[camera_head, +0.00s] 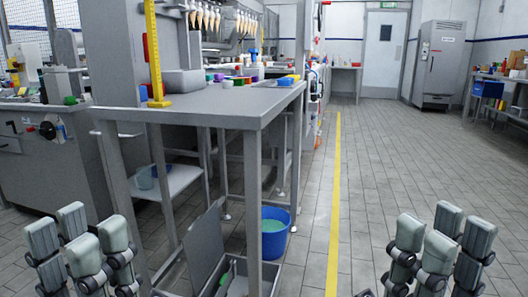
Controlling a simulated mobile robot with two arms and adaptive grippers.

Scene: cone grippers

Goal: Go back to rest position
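My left gripper (78,240) is at the bottom left of the head view, with its grey-green fingertips pointing up and spread apart. My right gripper (443,238) is at the bottom right in a similar pose, its fingertips also apart. Both look open, and I see nothing held between the fingers. Each stands apart from the other, and their lower parts are cut off by the frame's bottom edge.
A grey metal table (215,104) stands ahead, left of centre. A blue bucket (274,240) and an open grey bin (238,268) are on the floor by its legs. A yellow floor line (335,190) runs ahead. The tiled floor (400,150) to its right is clear.

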